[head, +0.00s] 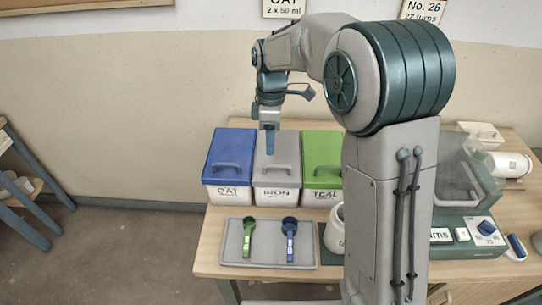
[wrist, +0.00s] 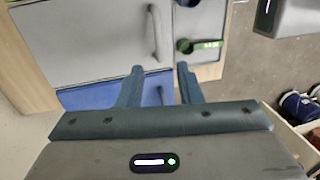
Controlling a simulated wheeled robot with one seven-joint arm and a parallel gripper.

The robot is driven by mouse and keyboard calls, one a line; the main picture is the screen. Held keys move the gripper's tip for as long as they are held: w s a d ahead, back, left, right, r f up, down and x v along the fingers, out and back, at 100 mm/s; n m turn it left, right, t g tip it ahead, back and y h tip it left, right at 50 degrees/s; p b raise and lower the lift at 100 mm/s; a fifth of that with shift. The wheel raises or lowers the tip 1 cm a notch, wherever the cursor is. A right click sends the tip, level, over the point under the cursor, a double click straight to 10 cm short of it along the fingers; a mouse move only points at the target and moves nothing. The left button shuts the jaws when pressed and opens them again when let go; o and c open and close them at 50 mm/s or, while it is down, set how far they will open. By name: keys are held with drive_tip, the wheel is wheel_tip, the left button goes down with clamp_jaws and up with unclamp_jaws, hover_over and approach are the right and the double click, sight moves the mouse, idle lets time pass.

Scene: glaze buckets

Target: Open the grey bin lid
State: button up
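The grey bin (head: 276,195), labelled IRON, stands between the blue and green bins at the back of the table. Its grey lid (head: 290,147) looks closed, with a raised loop handle (head: 275,172) near the front. My gripper (head: 270,148) points down above the lid, behind the handle in the head view; its exact height is unclear. In the wrist view the two fingers (wrist: 159,69) are apart with nothing between them. The handle (wrist: 155,35) shows beyond the fingertips on the grey lid (wrist: 85,35). The fingers are not on it.
The blue bin (head: 227,192) and green bin (head: 322,193) stand close on either side, lids down. In front, a grey tray (head: 265,254) holds a green scoop (head: 248,235) and a blue scoop (head: 290,240). A white jar (head: 335,232) and a scale (head: 482,232) are to the right.

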drive_tip(key=shift+s+f, duration=0.15)
drive_tip(key=shift+f, duration=0.75)
drive_tip(key=shift+s+f, duration=0.2)
drive_tip(key=shift+f, duration=0.7)
drive_tip(key=shift+s+f, duration=0.15)
drive_tip(key=shift+f, duration=0.75)
clamp_jaws()
